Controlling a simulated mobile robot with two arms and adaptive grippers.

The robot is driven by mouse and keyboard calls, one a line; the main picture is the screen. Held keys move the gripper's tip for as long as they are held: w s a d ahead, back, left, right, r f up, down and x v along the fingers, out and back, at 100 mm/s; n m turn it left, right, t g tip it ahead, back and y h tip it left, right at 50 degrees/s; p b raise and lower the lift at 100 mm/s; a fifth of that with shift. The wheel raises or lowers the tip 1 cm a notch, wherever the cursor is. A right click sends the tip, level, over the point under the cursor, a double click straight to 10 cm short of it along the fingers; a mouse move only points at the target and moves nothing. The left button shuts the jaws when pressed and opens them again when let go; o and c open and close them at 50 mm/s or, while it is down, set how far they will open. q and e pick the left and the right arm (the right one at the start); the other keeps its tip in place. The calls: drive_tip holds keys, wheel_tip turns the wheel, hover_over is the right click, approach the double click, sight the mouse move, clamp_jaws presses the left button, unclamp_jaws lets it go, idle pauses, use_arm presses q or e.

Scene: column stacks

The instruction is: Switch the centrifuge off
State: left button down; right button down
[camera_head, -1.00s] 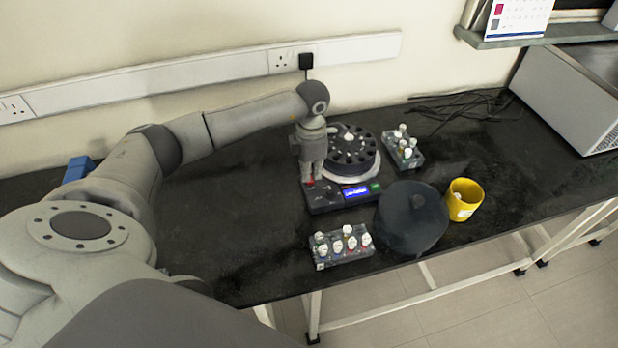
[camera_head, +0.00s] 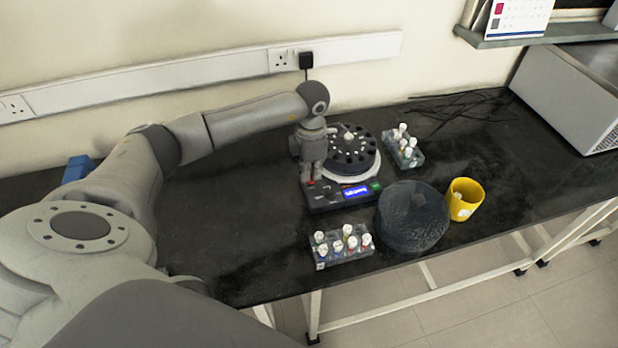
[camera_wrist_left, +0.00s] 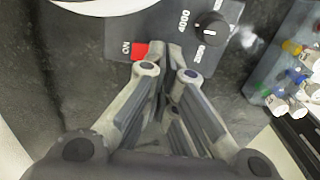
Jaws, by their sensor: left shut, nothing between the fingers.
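The centrifuge (camera_head: 345,194) stands on the black bench with its rotor (camera_head: 352,150) uncovered. Its front panel has a lit blue display (camera_head: 356,191), a green part at the right end and a red switch (camera_wrist_left: 139,51) marked "ON" at the left end. A dial (camera_wrist_left: 211,28) sits beside the switch. My left gripper (camera_wrist_left: 166,68) is shut and empty, pointing down over the panel with its tips at the right edge of the red switch. In the head view the left gripper (camera_head: 312,180) partly hides the panel's left end. I cannot tell whether the tips touch the switch. My right gripper is not seen.
A round dark lid (camera_head: 412,218) lies on the bench right of the panel, beside a yellow cup (camera_head: 464,199). A tube rack (camera_head: 341,247) stands in front of the centrifuge. Another rack (camera_head: 403,150) stands behind right. The bench left of the centrifuge is clear.

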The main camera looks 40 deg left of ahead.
use_arm(q)
drive_tip(key=shift+f+b, duration=0.85)
drive_tip(key=shift+f, duration=0.25)
idle(0.3)
drive_tip(key=shift+r, duration=0.1)
drive_tip(key=shift+r+p, duration=1.65)
drive_tip(key=shift+r, duration=0.85)
drive_tip(key=shift+f, duration=0.1)
